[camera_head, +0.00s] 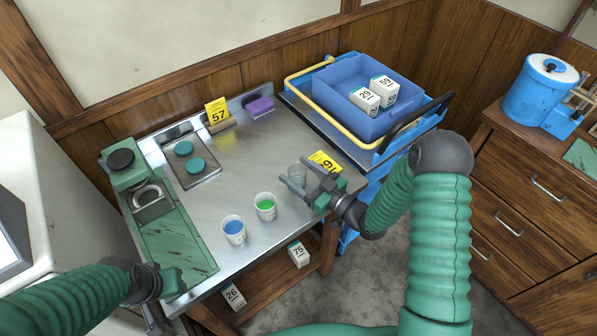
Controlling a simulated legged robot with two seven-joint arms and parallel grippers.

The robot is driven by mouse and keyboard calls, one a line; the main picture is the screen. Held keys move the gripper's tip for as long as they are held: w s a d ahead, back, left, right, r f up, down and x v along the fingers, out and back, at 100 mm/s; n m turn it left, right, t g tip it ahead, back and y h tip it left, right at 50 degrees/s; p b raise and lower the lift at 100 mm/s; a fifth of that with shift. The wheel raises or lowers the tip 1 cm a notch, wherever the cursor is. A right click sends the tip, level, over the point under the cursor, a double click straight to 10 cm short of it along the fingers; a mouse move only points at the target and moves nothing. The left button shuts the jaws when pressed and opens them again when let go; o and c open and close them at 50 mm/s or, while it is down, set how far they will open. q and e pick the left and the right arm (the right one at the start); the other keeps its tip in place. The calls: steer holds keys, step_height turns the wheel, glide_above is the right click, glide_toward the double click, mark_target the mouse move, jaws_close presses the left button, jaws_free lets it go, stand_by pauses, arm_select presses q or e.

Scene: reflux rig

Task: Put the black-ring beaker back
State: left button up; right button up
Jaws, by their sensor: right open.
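A clear, empty-looking beaker (297,172) stands on the metal table at its right part. My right gripper (294,170) is open, with its fingers on either side of that beaker. A beaker with blue contents (233,231) and one with green contents (265,207) stand nearer the front edge. I cannot make out a black ring on any of them. My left gripper (166,302) is low at the left, by the table's front left corner, away from the beakers; its jaw opening is unclear.
A green apparatus (170,246) stands at the table's left side. A plate with two teal discs (197,178), yellow tag 57 (216,111), a purple sponge (260,106) and yellow tag 61 (324,161) are on the table. A blue crate (340,110) sits behind. The table's middle is clear.

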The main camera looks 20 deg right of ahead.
steer(key=shift+r, duration=0.1)
steer(key=v, duration=1.2)
stand_by(1.0)
